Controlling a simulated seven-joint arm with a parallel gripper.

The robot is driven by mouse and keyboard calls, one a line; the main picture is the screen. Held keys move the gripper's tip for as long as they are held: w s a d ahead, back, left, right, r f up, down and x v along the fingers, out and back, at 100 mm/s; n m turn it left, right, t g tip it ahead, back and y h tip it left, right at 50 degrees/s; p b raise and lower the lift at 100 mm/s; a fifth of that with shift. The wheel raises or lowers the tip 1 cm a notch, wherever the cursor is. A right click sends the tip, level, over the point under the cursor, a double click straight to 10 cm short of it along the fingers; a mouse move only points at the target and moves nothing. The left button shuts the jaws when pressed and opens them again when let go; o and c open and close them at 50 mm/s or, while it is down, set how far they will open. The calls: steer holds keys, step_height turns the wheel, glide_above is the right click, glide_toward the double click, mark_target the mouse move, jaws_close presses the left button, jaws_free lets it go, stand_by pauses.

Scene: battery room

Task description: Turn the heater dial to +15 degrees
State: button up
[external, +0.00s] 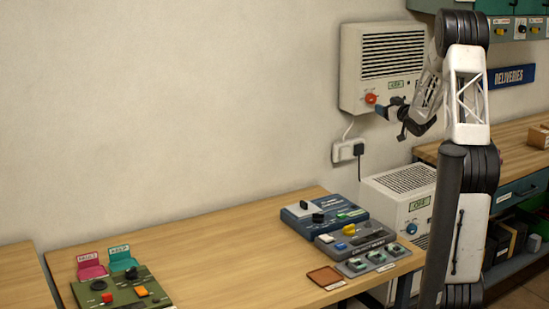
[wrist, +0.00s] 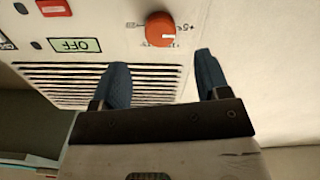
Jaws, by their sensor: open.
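A white wall heater (external: 384,68) with a black vent grille hangs on the wall in the external view. Its round orange-red dial (external: 371,98) is at the lower left of its front. In the wrist view the dial (wrist: 160,27) has a white pointer line, and small printed marks lie beside it, only partly readable. My gripper (external: 392,112) is in front of the heater, just right of the dial. In the wrist view its two blue fingertips (wrist: 162,72) are apart, with nothing between them, and the dial lies beyond them.
A second white heater (external: 400,205) with a blue dial stands lower down, beside the table. A wall socket (external: 347,151) with plugs is below the upper heater. The wooden table (external: 200,245) holds several control boxes. The wall left of the heater is clear.

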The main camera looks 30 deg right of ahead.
mark_target(373, 100)
steer(key=shift+w, duration=3.85)
steer(key=c, duration=0.9)
